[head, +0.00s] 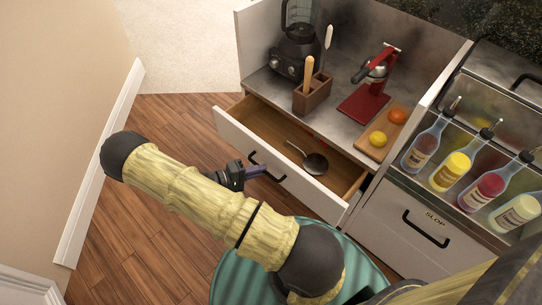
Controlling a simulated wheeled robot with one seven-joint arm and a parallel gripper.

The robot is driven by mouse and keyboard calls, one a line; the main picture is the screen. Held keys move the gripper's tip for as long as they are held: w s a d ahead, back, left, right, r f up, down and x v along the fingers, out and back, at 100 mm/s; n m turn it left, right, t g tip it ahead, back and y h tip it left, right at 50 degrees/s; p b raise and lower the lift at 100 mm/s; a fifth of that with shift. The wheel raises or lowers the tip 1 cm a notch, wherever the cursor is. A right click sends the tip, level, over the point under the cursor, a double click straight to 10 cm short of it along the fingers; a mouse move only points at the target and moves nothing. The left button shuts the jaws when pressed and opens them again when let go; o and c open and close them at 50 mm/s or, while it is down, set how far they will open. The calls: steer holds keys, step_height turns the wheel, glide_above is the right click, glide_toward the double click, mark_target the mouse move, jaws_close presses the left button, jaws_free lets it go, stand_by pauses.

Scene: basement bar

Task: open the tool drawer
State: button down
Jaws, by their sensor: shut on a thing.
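The tool drawer (282,165) is a white-fronted wooden drawer under the grey counter, and it is pulled out so its inside shows. A metal ladle (313,162) with a long handle lies in it. The drawer's dark bar handle (278,176) is on its front face. The exact contact at the fingertips is small and partly hidden.
On the counter stand a blender (298,50), a wooden utensil holder (312,92), a red juicer (369,90) and a board with fruit (398,118). Bottles (450,172) stand at right above another drawer (412,228). A green round stool (228,272) is below my arm. Wood floor (110,235) is free at left.

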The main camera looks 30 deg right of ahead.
steer(key=shift+s+a+f, duration=0.1)
steer(key=shift+s+a, duration=0.15)
steer(key=shift+a, duration=0.5)
steer(key=shift+s+a+r, duration=0.1)
steer(key=shift+s+a, duration=0.1)
steer(key=shift+a, duration=0.5)
steer(key=shift+s+a+f, duration=0.1)
steer(key=shift+s+a, duration=0.15)
steer(key=shift+a, duration=0.5)
steer(key=c, duration=1.5)
jaws_free()
steer(key=shift+w, duration=0.1)
steer(key=shift+a, duration=0.1)
steer(key=p+v, duration=0.1)
steer(key=v, duration=1.6)
steer(key=shift+p, duration=0.3)
steer(key=shift+w+a, duration=0.1)
